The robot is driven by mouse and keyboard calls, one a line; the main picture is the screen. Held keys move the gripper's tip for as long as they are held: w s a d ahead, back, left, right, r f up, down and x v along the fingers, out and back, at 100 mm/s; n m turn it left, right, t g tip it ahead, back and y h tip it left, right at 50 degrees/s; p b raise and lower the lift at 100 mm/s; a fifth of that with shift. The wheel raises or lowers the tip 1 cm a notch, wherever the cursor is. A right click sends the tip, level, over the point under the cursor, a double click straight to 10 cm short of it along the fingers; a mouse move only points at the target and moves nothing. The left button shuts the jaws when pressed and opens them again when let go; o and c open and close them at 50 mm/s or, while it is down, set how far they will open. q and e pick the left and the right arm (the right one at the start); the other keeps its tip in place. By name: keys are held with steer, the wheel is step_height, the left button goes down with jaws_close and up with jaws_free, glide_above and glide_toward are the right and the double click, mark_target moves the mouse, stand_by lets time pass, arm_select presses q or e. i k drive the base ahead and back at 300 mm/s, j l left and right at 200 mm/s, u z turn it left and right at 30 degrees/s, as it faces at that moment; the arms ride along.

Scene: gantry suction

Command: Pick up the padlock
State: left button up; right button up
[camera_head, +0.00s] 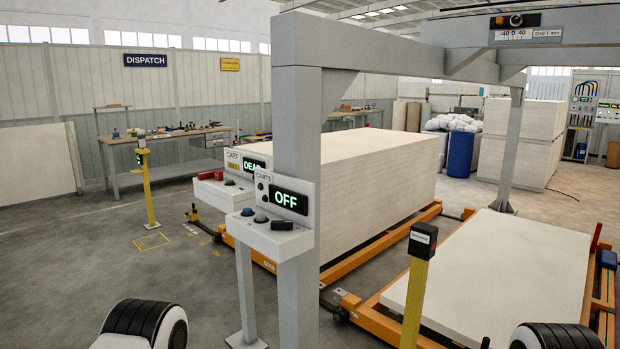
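I cannot make out a padlock for certain. A small red object (210,175) sits at the left end of the rear control box, too small to tell what it is. The rear box shows a partly hidden display (252,165). Rounded white and black parts of my arms show at the bottom left and bottom right edges. Neither gripper is in view.
A grey gantry post (298,130) stands right behind the front box. A yellow post with a black box (422,242) stands right of it. Orange carts carry a tall pale stack (375,190) and a low pale sheet (500,275). A workbench (180,140) is at back left. Left floor is mostly clear.

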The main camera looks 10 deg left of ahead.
mark_target(218, 174)
steer(key=i+j+z, duration=0.2)
steer(key=j+z, duration=0.25)
steer(key=i+j+z, duration=0.2)
steer(key=j+z, duration=1.1)
steer(key=i+j, duration=0.05)
steer(key=j, duration=0.05)
